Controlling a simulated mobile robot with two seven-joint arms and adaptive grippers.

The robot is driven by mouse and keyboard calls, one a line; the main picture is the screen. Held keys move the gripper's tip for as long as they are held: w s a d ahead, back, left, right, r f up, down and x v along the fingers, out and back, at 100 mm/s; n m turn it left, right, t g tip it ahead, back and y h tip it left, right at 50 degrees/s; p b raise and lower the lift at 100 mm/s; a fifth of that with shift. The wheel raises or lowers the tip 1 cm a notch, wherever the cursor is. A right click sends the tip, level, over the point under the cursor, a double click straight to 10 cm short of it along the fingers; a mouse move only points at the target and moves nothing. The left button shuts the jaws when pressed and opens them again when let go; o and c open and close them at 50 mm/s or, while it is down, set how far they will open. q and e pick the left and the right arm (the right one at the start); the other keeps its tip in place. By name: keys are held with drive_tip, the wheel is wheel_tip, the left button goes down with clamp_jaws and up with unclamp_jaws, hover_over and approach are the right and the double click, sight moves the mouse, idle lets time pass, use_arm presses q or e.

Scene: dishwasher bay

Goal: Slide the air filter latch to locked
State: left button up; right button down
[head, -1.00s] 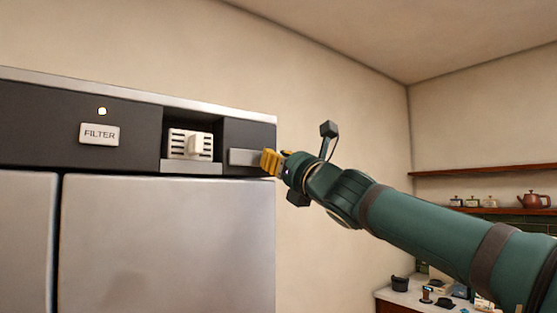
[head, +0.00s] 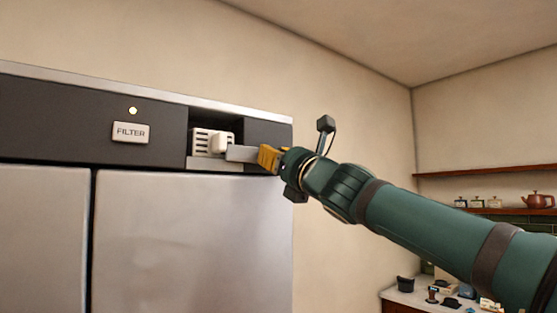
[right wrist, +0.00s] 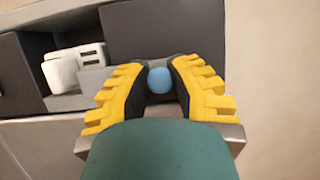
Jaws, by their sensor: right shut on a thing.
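The air filter latch is a flat grey metal bar (head: 240,153) on the dark upper panel. Its left end reaches over the right part of the filter opening. A rounded blue knob (right wrist: 160,80) shows between the yellow fingers in the right wrist view. My right gripper (head: 268,157) is shut on the latch at its right end, and its fingers hide part of the bar. The white slotted air filter (head: 203,141) with its raised grip sits in the opening, left of the bar; it also shows in the right wrist view (right wrist: 62,71). My left gripper is not in view.
A FILTER label (head: 131,132) and a small lit lamp (head: 132,111) are left of the opening. Steel doors (head: 190,240) lie below the panel. Free room lies right of the cabinet. A counter (head: 405,293) with small items and shelves with jars stand far right.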

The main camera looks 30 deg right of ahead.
drive_tip(key=shift+a+f, duration=0.1)
drive_tip(key=shift+a, duration=0.05)
drive_tip(key=c, duration=0.8)
unclamp_jaws()
drive_tip(key=shift+a, duration=0.15)
drive_tip(key=v, duration=1.2)
